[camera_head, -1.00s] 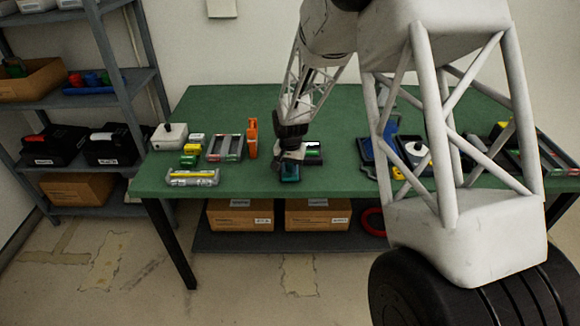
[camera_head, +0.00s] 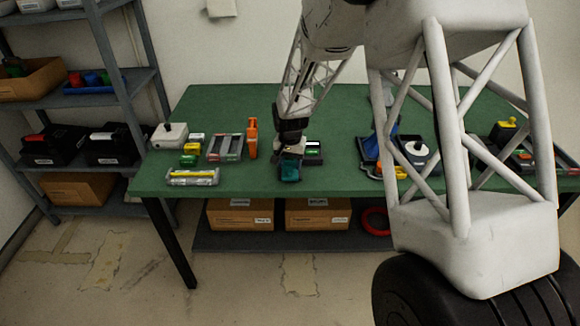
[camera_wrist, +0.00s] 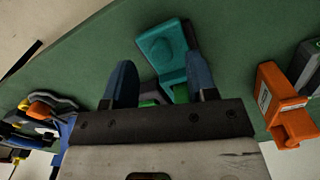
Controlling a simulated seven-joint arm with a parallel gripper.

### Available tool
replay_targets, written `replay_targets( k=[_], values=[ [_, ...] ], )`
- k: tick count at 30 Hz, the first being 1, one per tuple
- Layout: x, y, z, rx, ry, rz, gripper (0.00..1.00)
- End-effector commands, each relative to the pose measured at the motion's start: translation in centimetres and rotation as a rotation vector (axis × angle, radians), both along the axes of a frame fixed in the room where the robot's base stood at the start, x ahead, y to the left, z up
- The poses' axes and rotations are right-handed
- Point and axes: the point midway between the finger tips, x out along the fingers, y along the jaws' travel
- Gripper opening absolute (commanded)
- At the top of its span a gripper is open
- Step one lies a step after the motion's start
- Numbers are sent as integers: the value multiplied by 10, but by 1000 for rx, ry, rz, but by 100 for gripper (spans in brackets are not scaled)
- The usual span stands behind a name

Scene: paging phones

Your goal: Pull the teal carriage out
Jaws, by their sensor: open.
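The teal carriage (camera_head: 290,172) is near the front edge of the green table, just left of a dark unit (camera_head: 314,160) with a green part. In the wrist view the teal carriage (camera_wrist: 158,44) shows a flat end with a raised round knob and a narrower arm reaching down between the fingers. My gripper (camera_head: 290,152) is directly above and behind it, pointing down. In the wrist view my gripper (camera_wrist: 162,72) has its two blue fingers apart, one on each side of the carriage's near part. The right finger is very close to it; contact cannot be told. The palm hides the near end.
An orange holder (camera_head: 252,138), a grey battery tray (camera_head: 225,148) and a white box (camera_head: 170,135) stand to the left. A yellow-striped grey piece (camera_head: 192,177) lies near the front edge. Phone-like items (camera_head: 414,150) are to the right, partly behind my arm. Table around the carriage's front is clear.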

Motion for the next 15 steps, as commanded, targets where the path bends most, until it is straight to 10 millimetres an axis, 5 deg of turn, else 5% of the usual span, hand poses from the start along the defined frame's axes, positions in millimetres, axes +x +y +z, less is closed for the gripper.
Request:
replay_targets(
  k=[15],
  values=[
    [0,0,54,0,0,0,52]
  ],
)
